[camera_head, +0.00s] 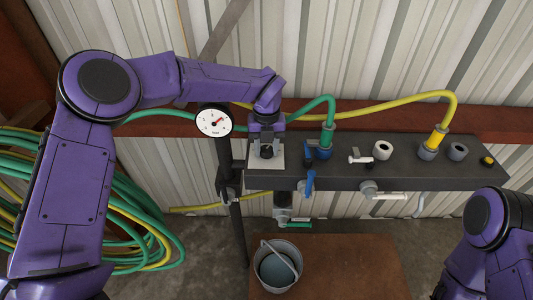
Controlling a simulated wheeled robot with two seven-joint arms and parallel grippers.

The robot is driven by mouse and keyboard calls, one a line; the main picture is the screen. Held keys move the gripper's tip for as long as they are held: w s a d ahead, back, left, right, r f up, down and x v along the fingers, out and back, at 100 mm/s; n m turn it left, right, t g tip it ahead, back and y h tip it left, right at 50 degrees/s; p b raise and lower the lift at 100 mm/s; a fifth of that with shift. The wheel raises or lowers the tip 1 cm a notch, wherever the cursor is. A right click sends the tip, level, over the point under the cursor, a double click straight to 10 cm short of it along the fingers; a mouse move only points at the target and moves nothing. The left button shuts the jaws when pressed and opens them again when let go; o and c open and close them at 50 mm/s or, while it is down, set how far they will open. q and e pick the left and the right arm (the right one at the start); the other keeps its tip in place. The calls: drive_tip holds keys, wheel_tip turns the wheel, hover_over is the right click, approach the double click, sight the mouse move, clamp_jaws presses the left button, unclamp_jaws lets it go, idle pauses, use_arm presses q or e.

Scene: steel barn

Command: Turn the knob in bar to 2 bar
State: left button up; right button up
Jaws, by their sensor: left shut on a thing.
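A black knob (267,152) sits on a pale square plate (263,164) at the left end of the dark panel. My left gripper (267,147) reaches down from above and is shut on the knob. Its fingers hide part of the knob. A round white gauge (214,121) with a red needle stands just left of the gripper. The needle slants up and to the right; the scale marks are too small to read. My right arm shows at the lower right, but its gripper is out of view.
The dark panel (345,177) carries blue-handled and white-handled valves, a green hose (331,108), a yellow hose (440,122) and a yellow button (487,161). A metal bucket (277,267) stands on a brown board (350,265) below. Coiled hoses (140,225) hang at left.

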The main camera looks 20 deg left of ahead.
sight(266, 149)
use_arm(q)
drive_tip(key=n+b, duration=0.3)
drive_tip(key=shift+f, duration=0.2)
drive_tip(key=shift+r+n+b, duration=0.2)
drive_tip(key=shift+n+b, duration=0.8)
drive_tip(key=shift+n, duration=0.4)
drive_tip(key=shift+w, duration=0.1)
drive_tip(key=o, duration=1.1)
drive_tip(key=shift+c, duration=0.2)
wheel_tip(266, 149, up, 11)
drive_tip(key=shift+f+b, duration=0.2)
drive_tip(key=shift+b, duration=0.15)
drive_tip(key=shift+r, duration=0.1)
